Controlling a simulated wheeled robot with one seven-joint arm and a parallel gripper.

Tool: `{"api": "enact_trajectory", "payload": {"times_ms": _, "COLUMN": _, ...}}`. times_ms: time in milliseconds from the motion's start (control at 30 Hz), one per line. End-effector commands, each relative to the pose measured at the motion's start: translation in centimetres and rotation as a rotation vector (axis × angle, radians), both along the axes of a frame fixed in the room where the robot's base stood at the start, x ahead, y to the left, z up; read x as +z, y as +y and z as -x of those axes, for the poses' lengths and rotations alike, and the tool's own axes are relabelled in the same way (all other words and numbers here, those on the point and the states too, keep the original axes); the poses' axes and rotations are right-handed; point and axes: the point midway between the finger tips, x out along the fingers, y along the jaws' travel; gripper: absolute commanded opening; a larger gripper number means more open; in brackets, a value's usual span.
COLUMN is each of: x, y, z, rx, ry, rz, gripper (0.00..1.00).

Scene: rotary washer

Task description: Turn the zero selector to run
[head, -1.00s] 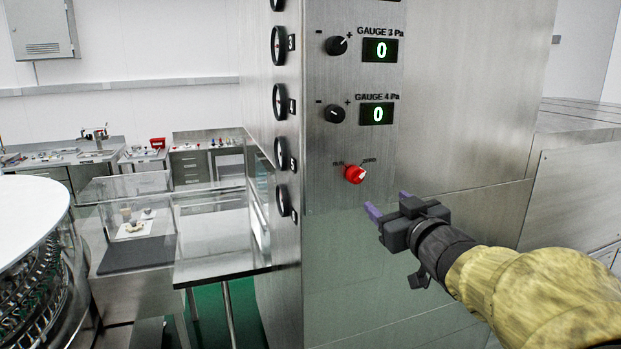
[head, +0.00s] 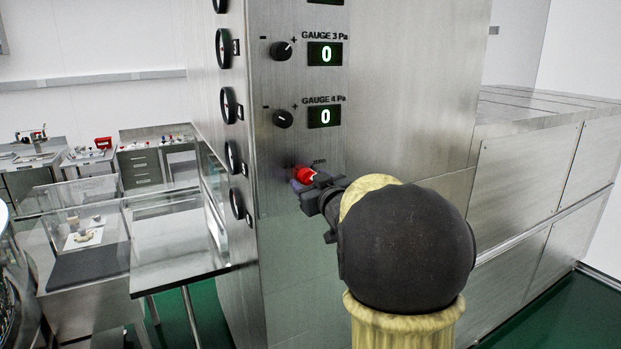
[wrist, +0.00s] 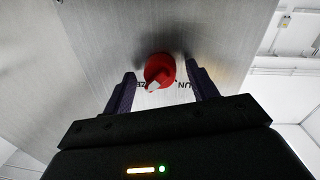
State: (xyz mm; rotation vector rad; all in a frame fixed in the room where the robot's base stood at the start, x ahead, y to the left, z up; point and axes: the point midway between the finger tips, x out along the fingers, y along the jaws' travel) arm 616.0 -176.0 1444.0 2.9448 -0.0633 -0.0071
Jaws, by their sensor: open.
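The red selector knob (head: 305,173) is on the steel panel below the GAUGE 4 display. In the wrist view the knob (wrist: 160,69) sits between the two purple fingers of my open gripper (wrist: 161,70), one finger on each side. Its white pointer mark slants to the lower left there, toward the "ZE" letters; part of "RUN" shows upside down at the right. I see a gap on both sides of the knob. In the head view my gripper (head: 303,183) is at the knob and hides its lower part and most of the labels.
Above are the GAUGE 4 knob (head: 283,118) and GAUGE 3 knob (head: 281,50) with displays (head: 325,116) reading 0. Round dials (head: 231,157) line the cabinet's left edge. A steel table (head: 175,240) stands at left. Panel space below the selector is clear.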

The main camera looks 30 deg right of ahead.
Motion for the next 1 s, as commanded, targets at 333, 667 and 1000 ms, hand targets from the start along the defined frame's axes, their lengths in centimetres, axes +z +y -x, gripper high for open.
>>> {"api": "enact_trajectory", "payload": {"times_ms": 333, "x": -0.02, "y": 0.0, "z": -0.16, "rx": 0.0, "ry": 0.0, "rz": 0.0, "gripper": 0.48}}
{"api": "enact_trajectory", "payload": {"times_ms": 667, "x": -0.08, "y": 0.02, "z": -0.15, "rx": 0.001, "ry": 0.0, "rz": 0.002, "gripper": 0.16}}
{"api": "enact_trajectory", "payload": {"times_ms": 1000, "x": -0.4, "y": 0.05, "z": -0.17, "rx": 0.002, "ry": -0.002, "rz": 0.078, "gripper": 0.16}}
